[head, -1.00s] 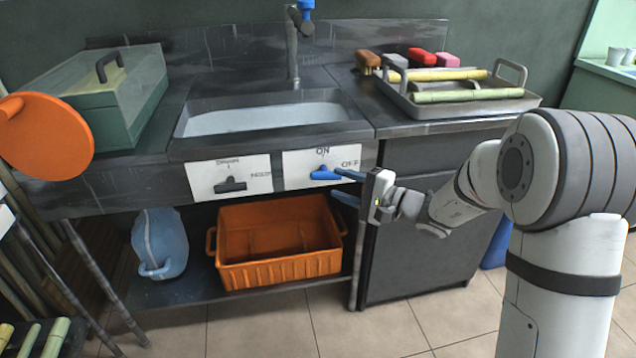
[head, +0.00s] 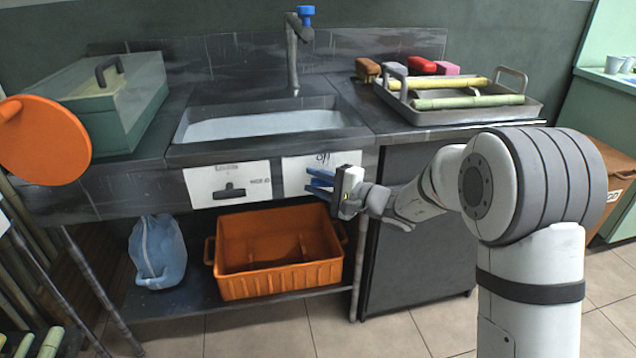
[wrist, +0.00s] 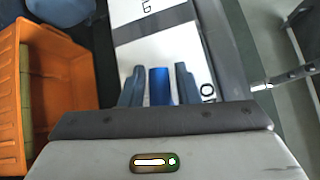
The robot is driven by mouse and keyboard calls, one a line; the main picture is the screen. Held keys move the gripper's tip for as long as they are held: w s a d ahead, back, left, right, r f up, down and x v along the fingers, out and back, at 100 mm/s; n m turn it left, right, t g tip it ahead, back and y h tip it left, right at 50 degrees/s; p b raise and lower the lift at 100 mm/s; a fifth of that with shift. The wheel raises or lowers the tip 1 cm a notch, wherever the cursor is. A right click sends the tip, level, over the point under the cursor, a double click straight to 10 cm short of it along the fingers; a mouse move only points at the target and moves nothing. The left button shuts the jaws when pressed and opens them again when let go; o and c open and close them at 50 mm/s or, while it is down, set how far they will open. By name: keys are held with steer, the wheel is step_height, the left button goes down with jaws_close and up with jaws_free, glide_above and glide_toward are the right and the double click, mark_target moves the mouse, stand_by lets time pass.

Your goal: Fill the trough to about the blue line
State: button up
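The trough (head: 180,132) is the sink basin in the counter, pale inside; I cannot make out a blue line or a clear water level. A tap (head: 292,60) with a blue top stands behind it. The blue valve handle (wrist: 160,86) is on the white ON/OFF panel (head: 295,179) on the trough's front. My gripper (head: 320,184) is at this panel, and its fingers mostly hide the handle in the head view. In the wrist view, its fingers stand either side of the handle, with narrow gaps. The dark drain handle (head: 229,191) sits on the left panel.
An orange crate (head: 280,278) and a blue jug (head: 157,252) are on the shelf below. A metal tray (head: 455,114) with cane pieces stands right of the trough, a green lidded box (head: 120,120) left. An orange disc (head: 45,140) is at the far left.

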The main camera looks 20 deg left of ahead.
jaws_close()
steer(key=shift+f+n+h+b, duration=0.3)
steer(key=shift+n+b, duration=0.1)
steer(key=shift+b, duration=0.3)
steer(key=shift+r+n+h+b, duration=0.1)
steer(key=shift+n+h+b, duration=0.2)
steer(key=shift+h+b, duration=0.1)
steer(key=shift+o, duration=1.4)
jaws_free()
